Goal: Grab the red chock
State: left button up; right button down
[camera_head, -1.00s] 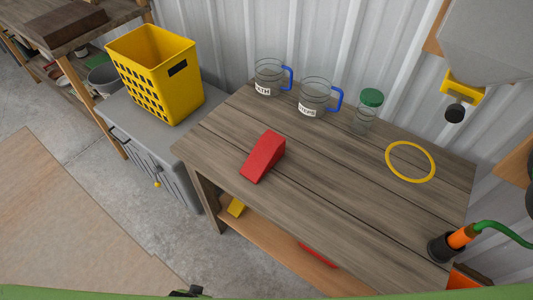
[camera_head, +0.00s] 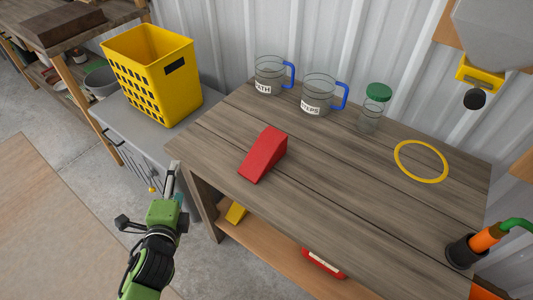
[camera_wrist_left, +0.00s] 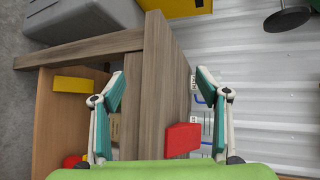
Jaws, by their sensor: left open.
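The red chock (camera_head: 264,154) is a wedge lying on the wooden table (camera_head: 330,185), near its left front edge. It also shows in the left wrist view (camera_wrist_left: 183,139), between the fingers and nearer the right one. My left gripper (camera_head: 172,180) is in front of the table's left corner, left of the chock and apart from it. In the left wrist view its two fingers (camera_wrist_left: 160,95) are spread wide with nothing between them in contact. My right gripper is not in view.
Two glass mugs (camera_head: 318,95) with blue handles, a green-lidded jar (camera_head: 372,108) and a yellow ring (camera_head: 421,161) stand or lie behind and right of the chock. A yellow basket (camera_head: 152,75) sits on a grey cabinet at left. The tabletop around the chock is clear.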

aim_at(263, 150)
pick_arm(q)
jog(key=w+d+r+m+h, duration=0.1)
jog(key=d+m+h, duration=0.1)
jog(key=m, duration=0.3)
jog(key=w+d+r+m+t+h, duration=0.1)
jog(key=d+m+h, duration=0.2)
jog(key=d+m, duration=0.1)
jog(key=w+d+r+m+t+h, duration=0.1)
jog(key=d+m+h, duration=0.1)
jog(key=m, duration=0.4)
jog(key=shift+d+r+m, duration=0.25)
jog(key=shift+d+m, duration=0.05)
jog(key=shift+d, duration=0.3)
jog(key=d+m+h, duration=0.1)
jog(key=m, duration=0.2)
jog(key=s+d+f+m+g+h, duration=0.1)
jog(key=d+m+h, duration=0.1)
jog(key=m, duration=0.1)
jog(key=s+d+f+m+g+h, duration=0.1)
jog(key=d+m, duration=0.1)
jog(key=shift+d+m+h, duration=0.2)
jog(key=shift+m+h, duration=0.2)
jog(key=shift+w+d+m, duration=0.1)
jog(key=shift+d+m, duration=0.2)
jog(key=shift+d, duration=0.05)
jog(key=p+x, duration=0.1)
jog(key=x, duration=0.6)
jog(key=shift+d, duration=0.2)
jog(key=shift+p+x, duration=0.35)
jog(key=shift+x, duration=2.75)
